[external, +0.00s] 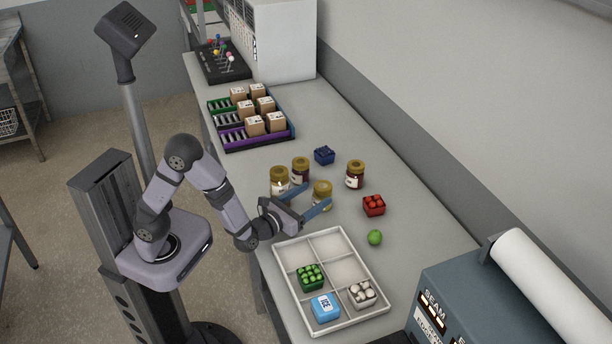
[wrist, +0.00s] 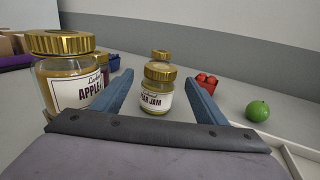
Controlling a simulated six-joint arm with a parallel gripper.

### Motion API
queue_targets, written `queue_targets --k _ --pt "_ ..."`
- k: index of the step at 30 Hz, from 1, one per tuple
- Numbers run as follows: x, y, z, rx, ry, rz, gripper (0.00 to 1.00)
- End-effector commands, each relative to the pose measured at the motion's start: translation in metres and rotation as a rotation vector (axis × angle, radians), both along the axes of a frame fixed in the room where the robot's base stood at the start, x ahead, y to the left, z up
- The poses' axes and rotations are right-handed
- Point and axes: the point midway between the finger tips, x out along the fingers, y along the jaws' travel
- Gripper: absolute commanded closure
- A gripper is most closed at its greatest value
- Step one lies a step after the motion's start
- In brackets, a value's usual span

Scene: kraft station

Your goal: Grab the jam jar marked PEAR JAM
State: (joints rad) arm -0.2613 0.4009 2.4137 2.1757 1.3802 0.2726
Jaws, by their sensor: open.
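The pear jam jar (wrist: 156,95) has a gold lid and a white label reading "...AR JAM", its first letters unclear. In the wrist view it stands upright between the two blue fingers of my gripper (wrist: 161,80). In the external view this jar (external: 322,196) stands on the counter at the fingertips of my gripper (external: 307,198). My gripper is open, and a gap shows between each finger and the jar in the wrist view. An apple jar (wrist: 68,85) stands just left of the left finger; it also shows in the external view (external: 279,180).
Dark jars (external: 300,171) and (external: 355,175) stand behind. A red punnet (external: 373,206), a green ball (external: 375,238) and a blue punnet (external: 324,156) are nearby. A divided tray (external: 335,318) lies in front. Boxes in a rack (external: 262,148) stand farther back.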

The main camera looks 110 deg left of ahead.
Motion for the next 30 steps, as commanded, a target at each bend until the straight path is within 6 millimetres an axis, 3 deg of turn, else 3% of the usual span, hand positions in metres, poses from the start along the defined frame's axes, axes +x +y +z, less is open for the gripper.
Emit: queue_targets --k 5,18,27,30 --pt "0.001 0.004 0.0 -0.001 0.0 0.0 0.34" --pt "0.018 0.047 -0.002 0.0 0.0 0.002 0.34" --pt "0.019 0.049 -0.003 0.0 0.0 -0.001 0.34" --pt "0.019 0.049 -0.003 0.0 -0.001 -0.001 0.58"
